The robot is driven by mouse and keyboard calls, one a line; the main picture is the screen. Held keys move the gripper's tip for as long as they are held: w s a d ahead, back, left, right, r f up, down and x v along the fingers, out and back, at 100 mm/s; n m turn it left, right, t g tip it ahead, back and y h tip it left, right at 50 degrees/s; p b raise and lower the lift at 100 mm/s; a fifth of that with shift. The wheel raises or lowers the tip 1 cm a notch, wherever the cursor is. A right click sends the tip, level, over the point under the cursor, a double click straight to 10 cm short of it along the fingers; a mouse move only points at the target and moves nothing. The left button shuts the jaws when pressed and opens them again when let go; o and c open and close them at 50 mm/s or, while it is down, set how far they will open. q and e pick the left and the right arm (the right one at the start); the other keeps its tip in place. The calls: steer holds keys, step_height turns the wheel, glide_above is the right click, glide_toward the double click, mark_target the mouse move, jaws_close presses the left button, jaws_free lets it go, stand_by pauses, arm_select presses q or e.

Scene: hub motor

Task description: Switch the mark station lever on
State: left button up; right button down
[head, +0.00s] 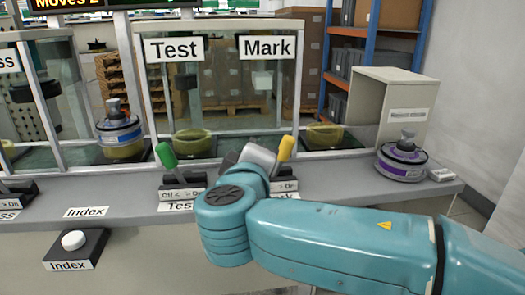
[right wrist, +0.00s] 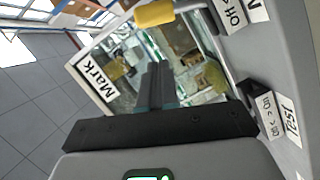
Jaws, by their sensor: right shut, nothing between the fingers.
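The mark station lever has a yellow handle (head: 286,148), standing over the right-hand switch base under the Mark sign (head: 267,46). Its top leans slightly right, toward the On side of its label. The yellow handle also shows at the top of the right wrist view (right wrist: 154,13). My right gripper (head: 230,158) is just left of the handle, partly hidden by my own wrist; in the right wrist view its fingers (right wrist: 156,84) are shut and empty, apart from the handle. My left gripper is not in view.
The green test lever (head: 165,155) leans left, close to my right gripper. A glass enclosure (head: 220,90) stands behind the levers. A white index button (head: 73,240) is at the front left. A purple-banded motor (head: 402,160) sits on the right counter beside a beige box (head: 390,105).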

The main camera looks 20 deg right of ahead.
steer(key=v, duration=0.7)
steer(key=shift+d+p, duration=0.2)
steer(key=shift+p, duration=0.25)
steer(key=shift+s, duration=0.15)
